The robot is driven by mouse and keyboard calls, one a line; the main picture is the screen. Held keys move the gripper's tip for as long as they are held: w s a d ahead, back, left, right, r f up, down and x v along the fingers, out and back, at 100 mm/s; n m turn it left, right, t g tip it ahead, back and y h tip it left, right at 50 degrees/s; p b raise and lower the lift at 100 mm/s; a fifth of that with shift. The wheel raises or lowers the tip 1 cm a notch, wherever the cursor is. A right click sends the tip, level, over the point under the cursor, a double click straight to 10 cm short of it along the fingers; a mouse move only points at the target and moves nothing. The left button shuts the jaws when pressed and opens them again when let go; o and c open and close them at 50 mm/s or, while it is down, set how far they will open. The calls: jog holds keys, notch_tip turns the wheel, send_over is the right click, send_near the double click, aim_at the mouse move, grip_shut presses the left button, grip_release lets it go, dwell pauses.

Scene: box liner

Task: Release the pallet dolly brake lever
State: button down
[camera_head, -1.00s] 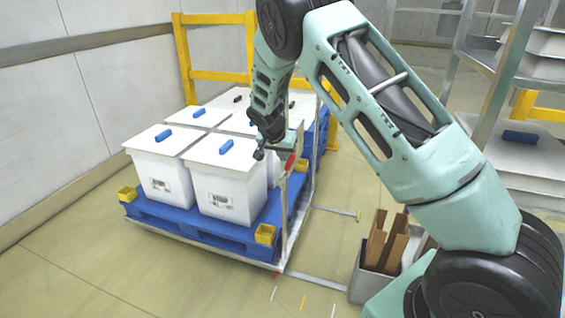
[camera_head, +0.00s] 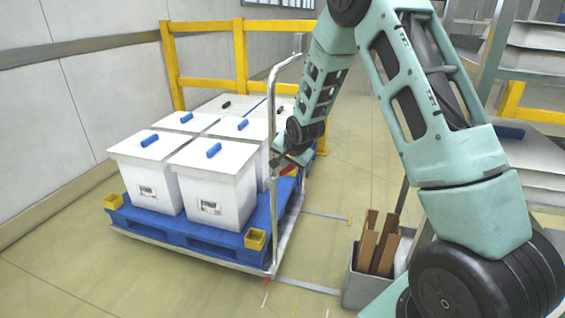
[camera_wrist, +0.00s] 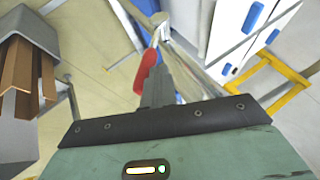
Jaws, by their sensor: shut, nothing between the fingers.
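The red brake lever (camera_head: 288,170) is on the near right side of the pallet dolly, by the upright of its metal push frame (camera_head: 272,110). In the wrist view the red lever (camera_wrist: 145,72) shows just left of my fingers, close to or touching them. My gripper (camera_head: 279,160) is shut and empty, right beside the lever; its closed fingers (camera_wrist: 158,84) point at the frame. I cannot tell whether they press on the lever. The dolly carries a blue pallet (camera_head: 185,232) with several white lidded boxes (camera_head: 212,182). My gripper partly hides the lever's base in the head view.
A yellow guard rail (camera_head: 205,85) stands behind the dolly. A grey bin (camera_head: 368,288) with brown boards is on the floor to the right. Metal racking (camera_head: 492,60) stands at far right. The floor left of the dolly is clear.

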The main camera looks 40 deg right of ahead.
aim_at(293, 168)
jog(key=shift+s+d+f, duration=0.8)
jog(key=shift+s+f, duration=0.1)
jog(key=shift+s, duration=0.05)
jog(key=shift+s+d+f+b, duration=0.15)
jog(key=shift+s+d+f, duration=0.15)
jog(key=shift+f, duration=0.25)
jog(key=shift+s+d+f+b, duration=0.15)
jog(key=shift+s+d+f, duration=0.05)
jog(key=shift+s+f, duration=0.4)
jog(key=shift+f, duration=0.05)
jog(key=p+v, duration=0.3)
jog(key=v, duration=1.4)
jog(key=shift+w+r+p, duration=0.25)
jog(key=shift+r+p, duration=0.15)
jog(key=shift+r, duration=0.05)
jog(key=shift+a, duration=0.15)
